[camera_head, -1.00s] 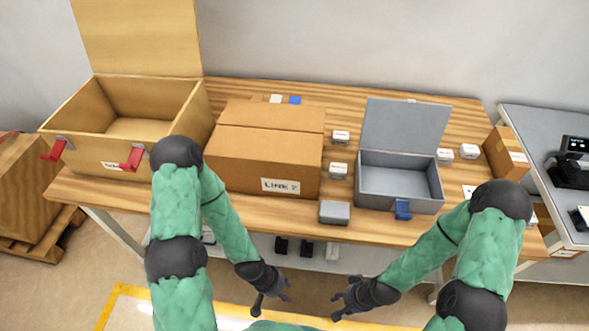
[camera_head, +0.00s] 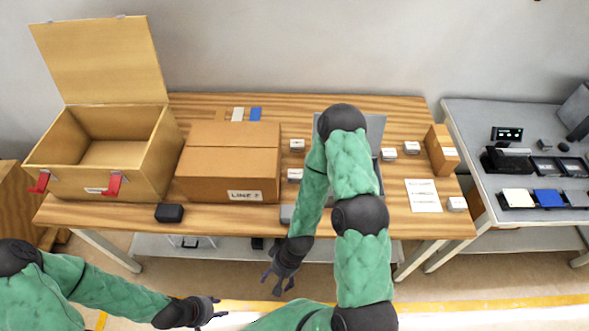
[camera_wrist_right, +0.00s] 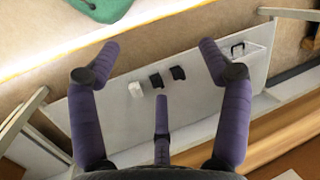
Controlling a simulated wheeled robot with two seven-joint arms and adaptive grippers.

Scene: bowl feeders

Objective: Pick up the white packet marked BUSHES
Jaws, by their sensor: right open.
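Several small white packets with dark print lie on the wooden table in the head view: a back packet (camera_head: 297,145), a packet in front of it (camera_head: 295,175), two right of the grey box (camera_head: 388,154) (camera_head: 411,147), and one at the right front (camera_head: 457,204). The print is too small to tell which says BUSHES. My right gripper (camera_head: 280,280) is open and empty, low before the table's front edge; its spread fingers also show in the right wrist view (camera_wrist_right: 160,65). My left gripper (camera_head: 210,311) looks open and empty, further left and low.
A brown carton (camera_head: 228,183), an open wooden box (camera_head: 80,182) and a black case (camera_head: 169,212) stand on the table. My right arm partly hides the open grey box (camera_head: 372,130). A lower shelf (camera_wrist_right: 205,110) holds small blocks. A side table (camera_head: 490,120) stands right.

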